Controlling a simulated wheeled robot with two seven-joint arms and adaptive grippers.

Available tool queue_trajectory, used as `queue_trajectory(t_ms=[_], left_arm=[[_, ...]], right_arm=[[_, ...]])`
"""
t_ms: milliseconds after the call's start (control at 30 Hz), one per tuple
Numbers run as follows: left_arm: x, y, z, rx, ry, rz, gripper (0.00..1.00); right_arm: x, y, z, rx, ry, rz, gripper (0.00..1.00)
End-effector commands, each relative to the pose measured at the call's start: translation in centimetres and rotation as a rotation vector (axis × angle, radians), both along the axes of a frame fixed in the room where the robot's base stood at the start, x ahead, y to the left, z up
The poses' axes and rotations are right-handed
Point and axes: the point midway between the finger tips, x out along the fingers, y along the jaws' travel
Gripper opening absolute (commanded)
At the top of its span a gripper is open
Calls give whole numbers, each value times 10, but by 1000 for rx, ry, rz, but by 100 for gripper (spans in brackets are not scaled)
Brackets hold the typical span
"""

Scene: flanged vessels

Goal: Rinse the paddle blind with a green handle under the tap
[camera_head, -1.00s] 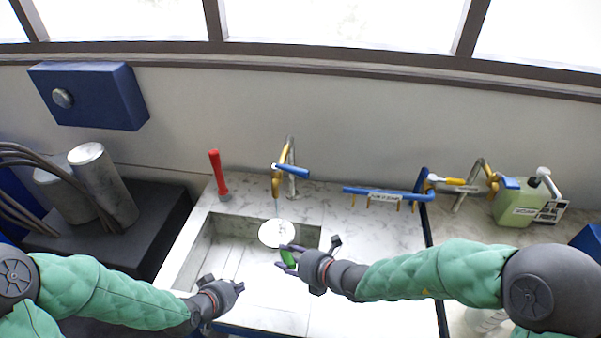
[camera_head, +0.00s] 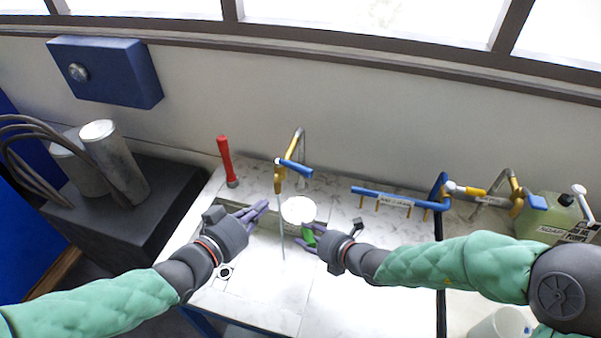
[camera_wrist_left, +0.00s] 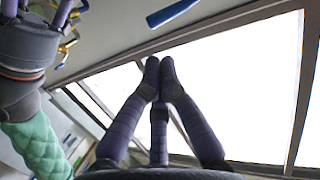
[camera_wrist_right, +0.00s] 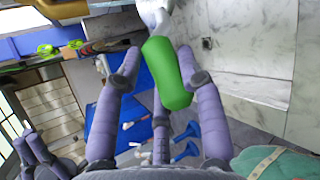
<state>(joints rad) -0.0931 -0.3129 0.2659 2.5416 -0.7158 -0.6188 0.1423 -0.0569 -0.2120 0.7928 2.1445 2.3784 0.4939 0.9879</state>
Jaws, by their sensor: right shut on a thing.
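The paddle blind has a white round disc (camera_head: 298,210) and a green handle (camera_head: 308,238). My right gripper (camera_head: 312,238) is shut on the handle, which also shows between its fingers in the right wrist view (camera_wrist_right: 167,75). The disc is held up close to the tap (camera_head: 280,180), which is brass with a blue lever (camera_head: 294,168). A thin stream (camera_head: 282,240) falls from the spout and passes just left of the disc. My left gripper (camera_head: 263,208) is shut and empty, left of the stream below the tap; its fingertips meet in the left wrist view (camera_wrist_left: 160,75).
A red-handled tool (camera_head: 225,158) stands left of the tap. A green canister (camera_head: 550,220) stands at the far right. The sink basin is partly hidden by my left gripper. Metal cylinders (camera_head: 115,160) stand at left.

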Motion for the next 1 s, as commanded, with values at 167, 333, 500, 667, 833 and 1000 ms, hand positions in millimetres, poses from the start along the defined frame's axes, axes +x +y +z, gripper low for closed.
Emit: queue_trajectory(t_ms=[167,333,500,667,833,1000], left_arm=[[3,-5,3,-1,-14,-8,0],[19,-17,-2,0,-13,-9,0],[39,-31,-7,1,-13,-9,0],[58,-44,-12,2,-11,-8,0],[77,-57,-16,0,-12,-7,0],[94,-69,-19,0,-14,-6,0]], right_arm=[[1,0,1,2,-6,0,0],[1,0,-2,2,-6,0,0],[1,0,-4,2,-6,0,0],[1,0,-5,2,-6,-1,0],[1,0,-6,2,-6,-1,0],[1,0,-6,2,-6,-1,0]])
